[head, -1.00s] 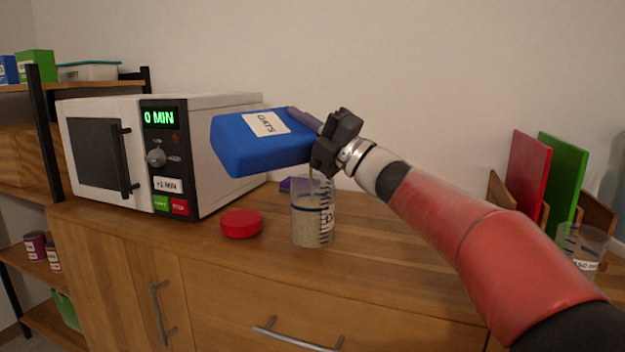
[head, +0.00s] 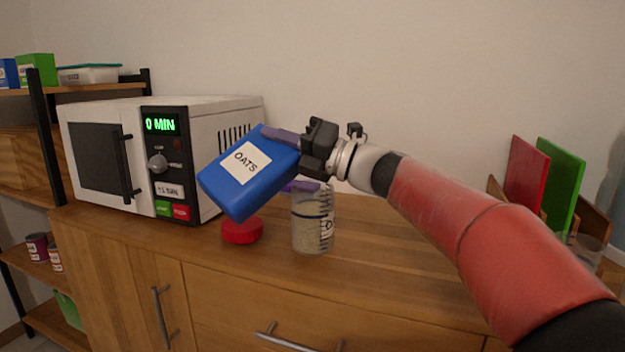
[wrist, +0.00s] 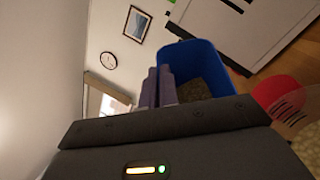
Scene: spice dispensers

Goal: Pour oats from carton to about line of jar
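The blue oats carton (head: 225,195) is tilted in the air, its lower end over the red lid and left of the jar. My gripper (head: 290,138) is shut on the carton at its upper right end. In the wrist view, the open blue carton (wrist: 222,72) shows oats inside, beyond the purple-grey fingers (wrist: 158,86). The clear jar (head: 313,235) stands upright on the counter with oats in it. A dark line rings the jar, and the oats appear to reach a little below it. No oats stream shows between carton and jar.
A red lid (head: 242,232) lies on the counter left of the jar. A microwave (head: 100,150) stands at the left. Red and green boards (head: 525,175) and another clear container (head: 583,250) are at the right. A purple thing shows behind the jar.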

